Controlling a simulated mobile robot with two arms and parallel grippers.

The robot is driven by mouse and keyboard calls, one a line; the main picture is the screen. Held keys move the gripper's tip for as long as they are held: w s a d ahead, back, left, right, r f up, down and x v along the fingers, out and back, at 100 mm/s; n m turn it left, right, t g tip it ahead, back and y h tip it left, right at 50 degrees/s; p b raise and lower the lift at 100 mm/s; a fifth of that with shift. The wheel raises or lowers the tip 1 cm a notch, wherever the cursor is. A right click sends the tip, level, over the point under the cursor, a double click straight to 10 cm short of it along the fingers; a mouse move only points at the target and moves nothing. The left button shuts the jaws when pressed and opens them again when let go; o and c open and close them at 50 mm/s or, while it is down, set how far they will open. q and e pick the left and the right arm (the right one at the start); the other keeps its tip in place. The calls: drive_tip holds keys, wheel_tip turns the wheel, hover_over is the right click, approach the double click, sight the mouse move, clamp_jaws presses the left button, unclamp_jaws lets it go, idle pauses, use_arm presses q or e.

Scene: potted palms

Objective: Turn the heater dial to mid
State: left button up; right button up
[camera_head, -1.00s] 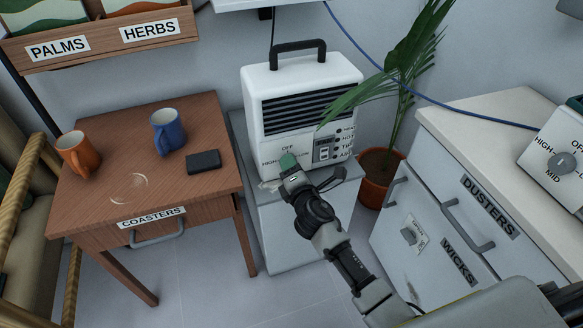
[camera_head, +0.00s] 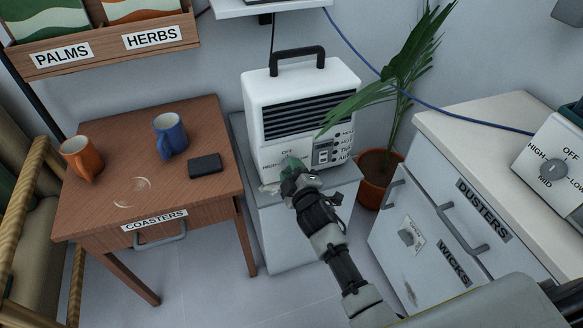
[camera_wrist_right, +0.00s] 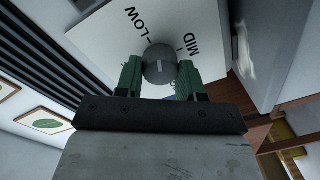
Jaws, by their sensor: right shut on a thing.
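The white heater (camera_head: 335,92) with a black handle and dark grille stands on a grey cabinet. My right gripper (camera_head: 287,167) is at the lower left of its front panel and hides the dial in the head view. In the right wrist view the round grey dial (camera_wrist_right: 160,65) sits between the green fingertips of my right gripper (camera_wrist_right: 159,76), which is shut on it. The words LOW and MID show on the panel beyond it. My left gripper is not in view.
A similar white box with a dial (camera_head: 557,167) stands on the right counter (camera_head: 455,127). A potted palm (camera_head: 379,178) stands right of the heater, one leaf crossing its front. A wooden table (camera_head: 105,190) with two mugs is at left.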

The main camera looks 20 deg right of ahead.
drive_tip(key=m+p, duration=0.2)
drive_tip(key=m, duration=0.3)
drive_tip(key=shift+d, duration=0.1)
drive_tip(key=m+p, duration=0.2)
drive_tip(key=m, duration=0.3)
drive_tip(key=shift+m+y, duration=0.3)
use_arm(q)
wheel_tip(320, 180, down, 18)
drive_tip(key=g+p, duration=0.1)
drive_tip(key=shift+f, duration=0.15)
use_arm(e)
drive_tip(key=shift+f+m+t, duration=0.1)
drive_tip(key=shift+m+t, duration=0.2)
drive_tip(key=shift+m, duration=1.1)
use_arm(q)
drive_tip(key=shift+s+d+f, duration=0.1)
use_arm(e)
drive_tip(key=o, duration=0.9)
drive_tip(key=shift+o, duration=0.2)
